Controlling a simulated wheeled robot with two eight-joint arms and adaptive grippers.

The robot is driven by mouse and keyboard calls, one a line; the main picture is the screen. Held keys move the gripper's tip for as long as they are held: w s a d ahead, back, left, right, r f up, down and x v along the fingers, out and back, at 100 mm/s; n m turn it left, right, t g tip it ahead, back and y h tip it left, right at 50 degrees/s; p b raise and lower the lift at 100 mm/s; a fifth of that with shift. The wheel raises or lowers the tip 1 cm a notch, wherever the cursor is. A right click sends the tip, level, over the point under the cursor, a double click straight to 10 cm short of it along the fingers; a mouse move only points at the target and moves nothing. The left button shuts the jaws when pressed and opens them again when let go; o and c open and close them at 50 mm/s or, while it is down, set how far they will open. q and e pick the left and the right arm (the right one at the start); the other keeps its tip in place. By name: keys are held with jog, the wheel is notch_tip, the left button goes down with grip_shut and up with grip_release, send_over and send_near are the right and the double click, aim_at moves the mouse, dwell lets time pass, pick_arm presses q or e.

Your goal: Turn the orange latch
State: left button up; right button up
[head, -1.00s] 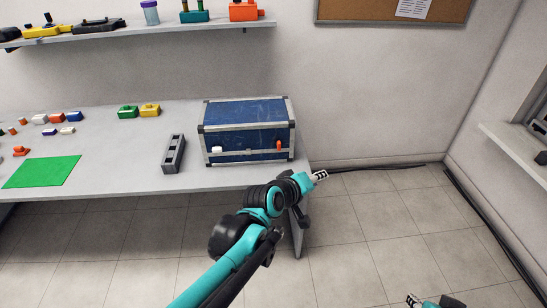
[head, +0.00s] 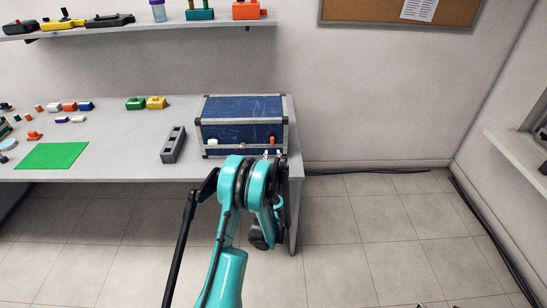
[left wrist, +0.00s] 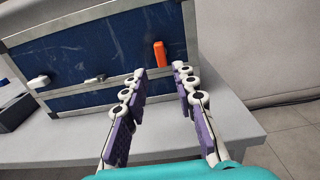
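The orange latch (head: 272,140) is on the right part of the front of a blue chest (head: 243,108) with metal edges. In the left wrist view the orange latch (left wrist: 160,54) stands upright, slightly tilted. My left gripper (head: 272,155) is in front of the chest's lower right front. In the left wrist view its two fingers (left wrist: 160,72) are apart with nothing between them, and the latch lies just beyond their tips. I cannot tell whether they touch the chest. Of my right gripper (head: 421,306), only a tip seems to show at the bottom edge.
A white latch (head: 211,141) is on the chest's left front, with a small metal catch (left wrist: 95,79) between. A grey slotted block (head: 173,144) stands left of the chest. A green mat (head: 52,156) and small colored blocks lie farther left on the table (head: 120,170).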

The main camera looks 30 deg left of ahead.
aim_at(272, 143)
pick_arm(q)
jog(key=x, duration=0.6)
jog(key=shift+w+p, duration=0.15)
jog(key=shift+p, duration=0.2)
jog(key=shift+w+a, duration=0.25)
jog(key=shift+w, duration=0.2)
grip_shut()
